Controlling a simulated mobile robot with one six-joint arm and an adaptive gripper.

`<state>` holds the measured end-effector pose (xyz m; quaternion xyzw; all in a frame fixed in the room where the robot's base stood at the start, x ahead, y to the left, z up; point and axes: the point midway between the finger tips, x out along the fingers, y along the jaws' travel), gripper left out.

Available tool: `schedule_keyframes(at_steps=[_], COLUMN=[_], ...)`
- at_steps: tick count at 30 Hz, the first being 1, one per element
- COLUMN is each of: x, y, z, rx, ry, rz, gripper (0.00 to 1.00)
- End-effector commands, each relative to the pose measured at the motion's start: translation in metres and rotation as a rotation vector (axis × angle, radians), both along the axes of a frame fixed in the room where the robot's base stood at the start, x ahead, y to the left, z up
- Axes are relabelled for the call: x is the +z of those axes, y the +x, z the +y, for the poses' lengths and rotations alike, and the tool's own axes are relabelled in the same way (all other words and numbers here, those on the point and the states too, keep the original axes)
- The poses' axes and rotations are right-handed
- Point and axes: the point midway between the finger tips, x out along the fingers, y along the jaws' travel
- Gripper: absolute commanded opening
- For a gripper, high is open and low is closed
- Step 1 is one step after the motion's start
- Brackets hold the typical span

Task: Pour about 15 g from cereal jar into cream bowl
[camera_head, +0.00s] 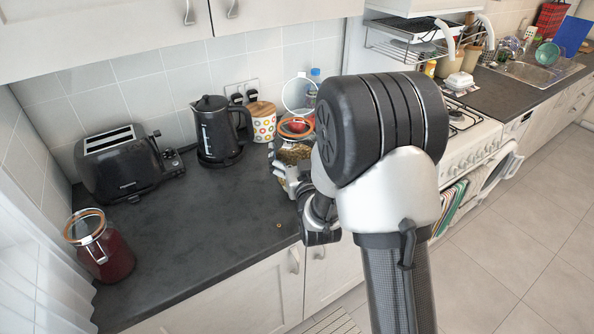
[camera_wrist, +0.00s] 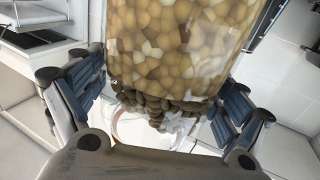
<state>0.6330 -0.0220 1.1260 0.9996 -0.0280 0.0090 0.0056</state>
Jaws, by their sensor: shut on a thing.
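The cereal jar (camera_head: 293,155) is glass with tan pieces inside and an orange seal ring at its mouth. It is partly hidden behind my arm in the head view. In the wrist view the jar (camera_wrist: 180,45) fills the upper middle, between the blue-grey finger pads of my gripper (camera_wrist: 160,95). The gripper is shut on the jar. Darker cereal pieces (camera_wrist: 155,105) show at the jar's lower edge there. A pale curved shape (camera_wrist: 135,130) lies below them; I cannot tell whether it is the cream bowl. I cannot make out the bowl in the head view.
A black toaster (camera_head: 122,163), a black kettle (camera_head: 216,130) and a dotted canister (camera_head: 263,121) stand along the wall. A red-filled jar (camera_head: 104,255) stands at the left. A tiny orange-brown piece (camera_head: 279,225) lies on the dark counter (camera_head: 205,225), whose middle is mostly clear.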

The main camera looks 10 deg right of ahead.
Motion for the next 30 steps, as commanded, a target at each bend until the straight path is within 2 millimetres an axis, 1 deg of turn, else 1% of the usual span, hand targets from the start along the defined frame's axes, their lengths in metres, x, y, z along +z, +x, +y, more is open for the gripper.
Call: schedule_keyframes(at_steps=[1,6,15,21,25,30], x=[0.0,-0.01,-0.023,-0.028,-0.03,-0.031], y=[0.016,0.06,0.128,0.158,0.169,0.175], z=[-0.008,-0.033,-0.079,-0.103,-0.113,-0.118], rx=[-0.019,-0.072,-0.158,-0.198,-0.213,-0.22], ry=[-0.002,-0.007,-0.004,0.003,0.007,0.009], rz=[-0.012,-0.012,-0.014,-0.016,-0.017,-0.017], gripper=[0.25,0.25,0.25,0.25,0.25,0.25])
